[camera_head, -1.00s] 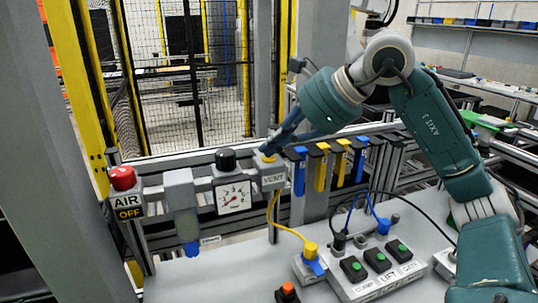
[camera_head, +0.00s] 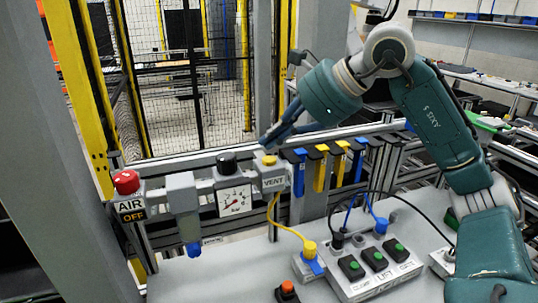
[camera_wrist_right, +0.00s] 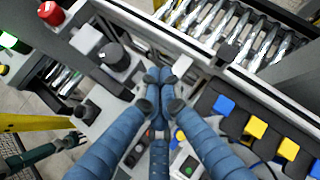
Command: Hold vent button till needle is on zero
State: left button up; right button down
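The yellow vent button (camera_head: 269,160) sits uncovered on top of the grey box labelled VENT (camera_head: 273,181). My right gripper (camera_head: 265,144) is just above the button, slightly left, with a small gap visible between them. Its blue fingertips are together and empty in the right wrist view (camera_wrist_right: 157,82); the button is hidden there. The white pressure gauge (camera_head: 235,201) is left of the vent box; its red needle points to the lower left, but the exact reading is too small to tell. My left gripper (camera_wrist_right: 74,140) seems to show at the wrist view's left, its fingers unclear.
A red knob (camera_head: 126,182) tops the AIR box, which reads OFF (camera_head: 132,215). A black knob (camera_head: 226,161) stands above the gauge. Blue and yellow clips (camera_head: 319,170) hang right of the vent box. A green-button control box (camera_head: 367,268) stands on the table.

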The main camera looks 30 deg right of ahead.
aim_at(272, 159)
jog(key=shift+r+p, duration=1.75)
jog(key=shift+r, duration=0.4)
